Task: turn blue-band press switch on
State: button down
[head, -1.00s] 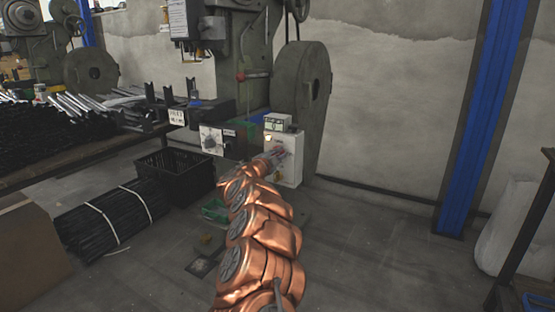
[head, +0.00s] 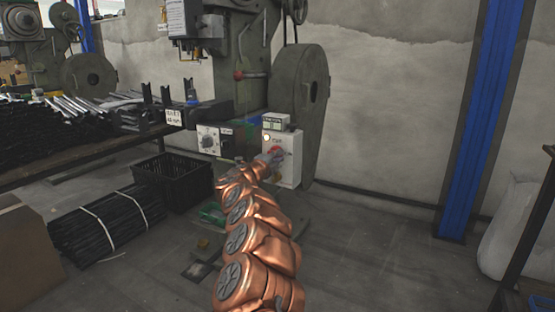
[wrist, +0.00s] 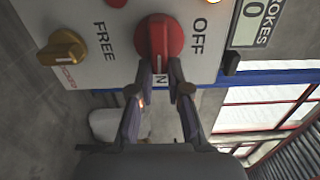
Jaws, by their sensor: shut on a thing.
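The red rotary switch (wrist: 159,38) is on the white control box (head: 287,170) at the right of the press (head: 245,70). In the wrist view its raised grip runs up and down the picture. An OFF label (wrist: 198,36) is to its right; a label partly hidden by my fingers, ending in N (wrist: 161,78), is just below it. My gripper (wrist: 160,68) is shut on the red switch, its fingertips at the lower end of the grip. In the head view the switch (head: 274,150) is partly hidden by my wrist.
A yellow knob (wrist: 63,48) marked FREE is beside the switch. A lit lamp (head: 267,138) and a counter (head: 276,122) are above it. Another dial (head: 208,140) is on the press front.

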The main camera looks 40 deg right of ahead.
jog(key=shift+f, duration=0.1)
jog(key=c, duration=1.1)
grip_release()
jog(key=shift+a, duration=0.1)
jog(key=shift+v, duration=5.95)
